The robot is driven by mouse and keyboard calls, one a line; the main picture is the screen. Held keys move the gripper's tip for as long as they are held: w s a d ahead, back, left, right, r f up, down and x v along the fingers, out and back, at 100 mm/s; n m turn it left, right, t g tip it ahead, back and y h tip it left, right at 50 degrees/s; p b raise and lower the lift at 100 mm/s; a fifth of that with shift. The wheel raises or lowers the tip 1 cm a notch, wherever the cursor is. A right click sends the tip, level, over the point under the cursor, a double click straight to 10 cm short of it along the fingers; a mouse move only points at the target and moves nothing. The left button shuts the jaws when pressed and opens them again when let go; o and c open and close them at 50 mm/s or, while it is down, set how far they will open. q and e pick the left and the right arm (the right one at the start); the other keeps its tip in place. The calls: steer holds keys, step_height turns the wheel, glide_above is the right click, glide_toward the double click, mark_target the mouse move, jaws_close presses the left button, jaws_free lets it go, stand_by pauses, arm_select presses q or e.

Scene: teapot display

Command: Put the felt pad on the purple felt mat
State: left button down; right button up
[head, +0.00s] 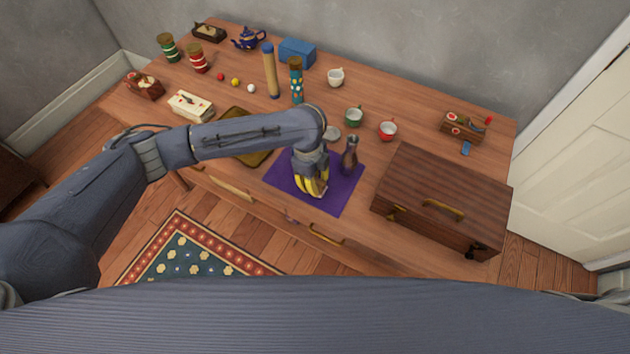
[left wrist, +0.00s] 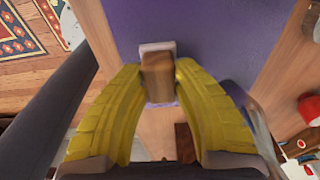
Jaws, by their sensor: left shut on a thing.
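The purple felt mat (head: 341,198) lies flat on the table near its front edge, and it also fills the top of the left wrist view (left wrist: 225,35). My left gripper (head: 313,192) points down over the mat, its yellow fingers low above it. In the left wrist view the gripper (left wrist: 158,82) is shut on the felt pad (left wrist: 158,76), a small brown block with a pale base. The pad shows against the mat's edge there; I cannot tell whether it touches the mat. In the head view the fingers hide the pad. My right gripper is not in view.
A dark vase (head: 350,156) stands beside the gripper at the mat's right. A large wooden chest (head: 445,195) is further right. An olive tray (head: 243,155) lies left, partly under my arm.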

arm_select(q)
steer(key=shift+f, duration=0.1)
steer(key=c, duration=1.1)
jaws_free()
steer(key=shift+c, duration=0.2)
step_height(320, 180, up, 12)
steer(key=a, duration=0.1)
steer(key=shift+w+a, duration=0.15)
steer(key=shift+w, duration=0.15)
